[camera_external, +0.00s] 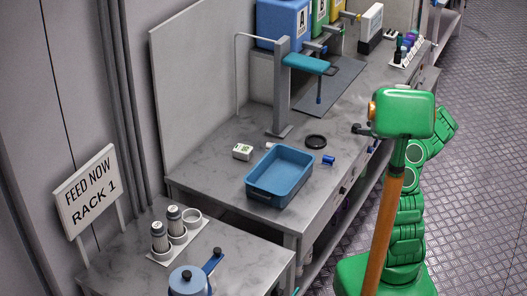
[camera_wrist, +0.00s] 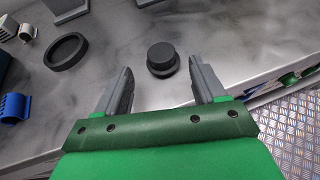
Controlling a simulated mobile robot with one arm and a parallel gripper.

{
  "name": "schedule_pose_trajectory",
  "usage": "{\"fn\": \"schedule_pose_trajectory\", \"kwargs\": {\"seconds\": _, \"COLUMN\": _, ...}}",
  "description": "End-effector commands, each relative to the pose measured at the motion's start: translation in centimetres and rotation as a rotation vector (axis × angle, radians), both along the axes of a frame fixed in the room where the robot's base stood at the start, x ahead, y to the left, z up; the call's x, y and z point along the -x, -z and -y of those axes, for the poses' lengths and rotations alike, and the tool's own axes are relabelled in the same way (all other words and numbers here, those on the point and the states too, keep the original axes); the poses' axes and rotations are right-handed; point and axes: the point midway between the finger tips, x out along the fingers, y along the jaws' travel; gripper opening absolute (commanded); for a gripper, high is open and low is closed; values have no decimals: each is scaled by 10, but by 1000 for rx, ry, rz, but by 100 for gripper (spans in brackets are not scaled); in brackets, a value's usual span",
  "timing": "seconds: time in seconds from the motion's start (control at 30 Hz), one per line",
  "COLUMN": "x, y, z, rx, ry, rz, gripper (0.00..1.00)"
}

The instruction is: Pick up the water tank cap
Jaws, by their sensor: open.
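A round black cap with a raised knob (camera_wrist: 162,58) stands on the grey marbled counter in the wrist view. It lies just ahead of my gripper (camera_wrist: 161,70), roughly centred between the two grey fingertips. The fingers are apart with nothing held. In the external view my gripper (camera_external: 359,129) is above the counter's right edge. I cannot make out the cap there.
A black ring (camera_wrist: 50,62) lies left of the cap, with a small blue cylinder (camera_wrist: 12,108) nearby. The external view shows a blue tray (camera_external: 262,190), a grey stand (camera_external: 282,100) and a small white box (camera_external: 242,152). The counter edge is close on the right.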

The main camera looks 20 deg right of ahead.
Motion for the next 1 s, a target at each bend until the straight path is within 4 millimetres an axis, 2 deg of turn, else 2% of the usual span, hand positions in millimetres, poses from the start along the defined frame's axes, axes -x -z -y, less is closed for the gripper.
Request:
{"fn": "schedule_pose_trajectory", "kwargs": {"seconds": 0.23, "x": -13, "y": 6, "z": -9, "rx": 0, "ry": -3, "rz": -1, "gripper": 70}}
{"fn": "schedule_pose_trajectory", "kwargs": {"seconds": 0.6, "x": -47, "y": 17, "z": -25, "rx": 1, "ry": -4, "rz": 0, "gripper": 70}}
{"fn": "schedule_pose_trajectory", "kwargs": {"seconds": 0.93, "x": -50, "y": 19, "z": -28, "rx": 0, "ry": -2, "rz": 1, "gripper": 70}}
{"fn": "schedule_pose_trajectory", "kwargs": {"seconds": 0.97, "x": -50, "y": 19, "z": -28, "rx": 0, "ry": -2, "rz": 1, "gripper": 68}}
{"fn": "schedule_pose_trajectory", "kwargs": {"seconds": 1.0, "x": -50, "y": 19, "z": -28, "rx": 0, "ry": -2, "rz": 1, "gripper": 62}}
